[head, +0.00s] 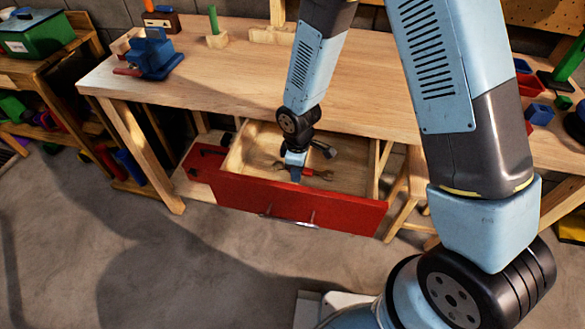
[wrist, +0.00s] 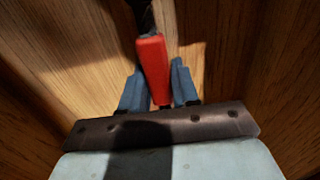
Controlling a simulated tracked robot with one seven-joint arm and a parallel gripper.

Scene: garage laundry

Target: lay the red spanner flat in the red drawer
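The red drawer (head: 345,213) is pulled out under the workbench, its bare wooden inside open to view. My gripper (head: 295,175) is down inside it, pointing downward.
The workbench top (head: 240,75) overhangs the back of the drawer. A blue vise (head: 152,57) stands on its left. A wooden stool (head: 408,195) is close to the drawer's right side. The concrete floor in front is clear.

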